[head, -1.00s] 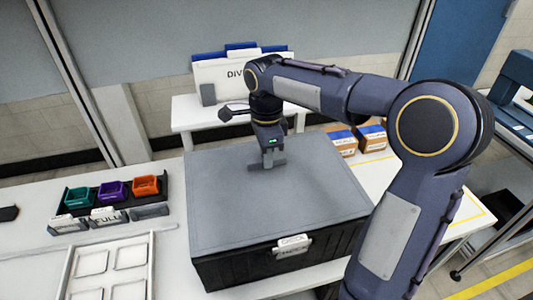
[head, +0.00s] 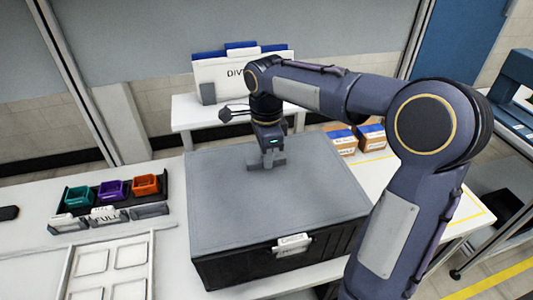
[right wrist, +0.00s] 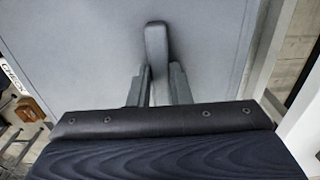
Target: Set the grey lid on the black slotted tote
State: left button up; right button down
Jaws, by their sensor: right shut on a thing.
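The grey lid (head: 250,215) lies flat over the top of the black slotted tote (head: 260,268) in the head view. Its edges look lined up with the tote's walls; whether it is fully seated all round I cannot tell. My right gripper (head: 267,165) is over the far middle part of the lid, pointing down, and is shut on the lid's raised handle. In the right wrist view the handle (right wrist: 156,50) stands between the fingers, with the lid's grey surface (right wrist: 90,45) behind it. My left gripper is not in view.
Teal, purple and orange bins (head: 112,190) stand in a dark rack left of the tote. A white compartment tray (head: 68,268) lies at the front left. Small cardboard boxes (head: 343,143) stand behind right. A white table with dividers (head: 240,75) is at the back.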

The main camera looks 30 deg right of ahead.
jog(key=shift+f+b, duration=0.3)
jog(key=shift+f, duration=0.25)
dwell(0.4)
jog(key=c, duration=1.3)
grip_release()
jog(key=shift+o, duration=0.2)
notch_tip(320, 180, up, 8)
jog(key=shift+f, duration=0.1)
